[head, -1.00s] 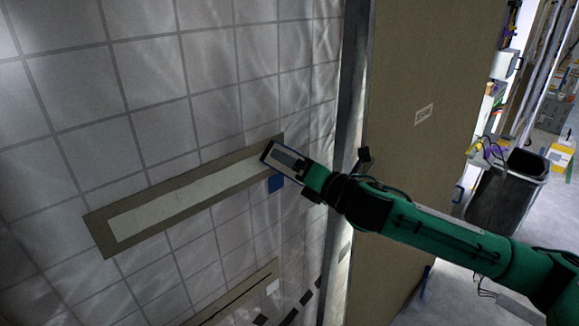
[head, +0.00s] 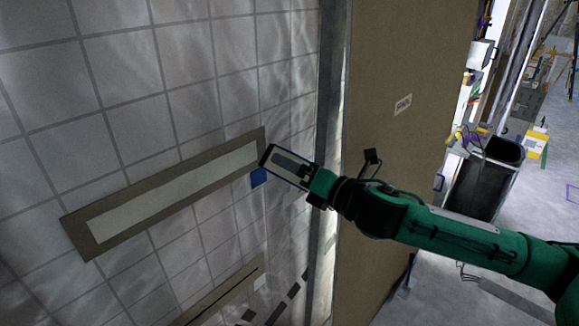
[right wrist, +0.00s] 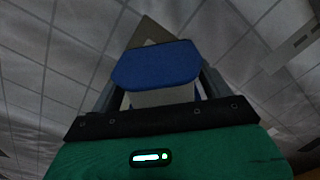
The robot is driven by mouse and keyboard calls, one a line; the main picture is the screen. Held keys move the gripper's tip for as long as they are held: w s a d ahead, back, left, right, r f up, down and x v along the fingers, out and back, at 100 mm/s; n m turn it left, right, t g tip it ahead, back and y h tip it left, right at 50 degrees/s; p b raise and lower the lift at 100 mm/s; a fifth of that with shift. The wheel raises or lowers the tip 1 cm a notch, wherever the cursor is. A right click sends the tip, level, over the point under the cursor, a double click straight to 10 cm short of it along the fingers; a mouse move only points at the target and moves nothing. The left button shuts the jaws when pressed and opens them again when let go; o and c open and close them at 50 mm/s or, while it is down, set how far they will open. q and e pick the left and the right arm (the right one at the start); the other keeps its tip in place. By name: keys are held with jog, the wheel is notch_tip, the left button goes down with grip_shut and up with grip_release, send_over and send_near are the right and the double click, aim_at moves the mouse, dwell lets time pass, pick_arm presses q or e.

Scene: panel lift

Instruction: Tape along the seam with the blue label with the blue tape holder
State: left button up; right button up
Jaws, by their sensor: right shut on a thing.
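The upper seam is on a tan strip (head: 82,238) on the tiled wall, with a pale band (head: 150,200) running along its length. The blue label (head: 258,177) is on the wall just below the strip's right end. My right gripper (head: 272,160) is at that right end, beside the label and partly in front of it. In the right wrist view it is shut on the blue tape holder (right wrist: 155,66), which sits between the fingers. Whether the holder touches the wall cannot be told. My left gripper is out of view.
A second tan strip (head: 215,300) with a dark line lies lower on the wall, with a white label (head: 260,283) near its right end. A grey post (head: 330,110) and a large brown panel (head: 400,60) stand right of the tiles. A black bin (head: 485,180) stands farther right.

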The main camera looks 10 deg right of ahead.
jog(key=shift+s+d, duration=0.1)
jog(key=shift+v, duration=1.5)
